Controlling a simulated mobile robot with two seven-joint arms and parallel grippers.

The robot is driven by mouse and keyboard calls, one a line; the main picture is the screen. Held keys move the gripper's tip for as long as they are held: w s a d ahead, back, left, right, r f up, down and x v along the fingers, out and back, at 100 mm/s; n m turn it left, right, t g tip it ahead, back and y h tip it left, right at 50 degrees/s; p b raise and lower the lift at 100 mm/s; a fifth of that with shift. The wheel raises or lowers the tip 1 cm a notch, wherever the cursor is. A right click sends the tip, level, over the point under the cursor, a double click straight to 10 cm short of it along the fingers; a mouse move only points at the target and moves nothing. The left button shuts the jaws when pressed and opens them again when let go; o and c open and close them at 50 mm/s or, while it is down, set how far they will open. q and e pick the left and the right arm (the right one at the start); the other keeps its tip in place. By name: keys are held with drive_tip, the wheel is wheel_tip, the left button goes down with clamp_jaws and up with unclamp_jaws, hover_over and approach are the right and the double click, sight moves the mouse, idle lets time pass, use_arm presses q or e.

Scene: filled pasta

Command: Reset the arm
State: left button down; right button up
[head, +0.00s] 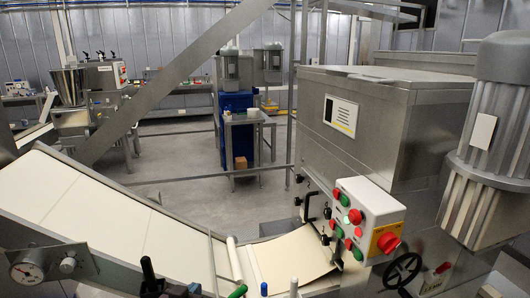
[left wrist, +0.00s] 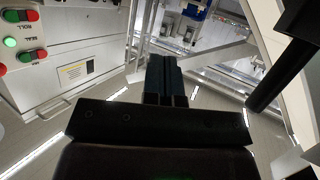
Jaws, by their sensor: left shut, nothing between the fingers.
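My left gripper (left wrist: 165,75) shows in the left wrist view as two dark fingers pressed together, with nothing between them. Its dark wide body fills the lower middle of that view. In the head view, dark parts show low at the bottom edge, too cut off to tell apart clearly. My right gripper is in neither view.
A steel machine (head: 372,130) with a button box (head: 368,222) stands right of centre; the box also shows in the left wrist view (left wrist: 22,45). A pale conveyor (head: 95,220) slopes down from the left. A grey motor (head: 490,145) stands far right. Open floor (head: 180,205) lies behind.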

use_arm(q)
drive_tip(key=s+a+f+g+y, duration=0.1)
drive_tip(key=s+a+f, duration=0.2)
drive_tip(key=s+f, duration=0.2)
drive_tip(key=s+a+f+y+b, duration=0.1)
drive_tip(key=s+a+f, duration=0.2)
drive_tip(key=s, duration=0.9)
drive_tip(key=s+a+f+n+g+y+b, duration=0.1)
drive_tip(key=s+a+f+y, duration=0.1)
drive_tip(key=s+a+f, duration=0.2)
drive_tip(key=s+f, duration=0.2)
drive_tip(key=s, duration=0.2)
drive_tip(key=shift+s+f+g, duration=0.3)
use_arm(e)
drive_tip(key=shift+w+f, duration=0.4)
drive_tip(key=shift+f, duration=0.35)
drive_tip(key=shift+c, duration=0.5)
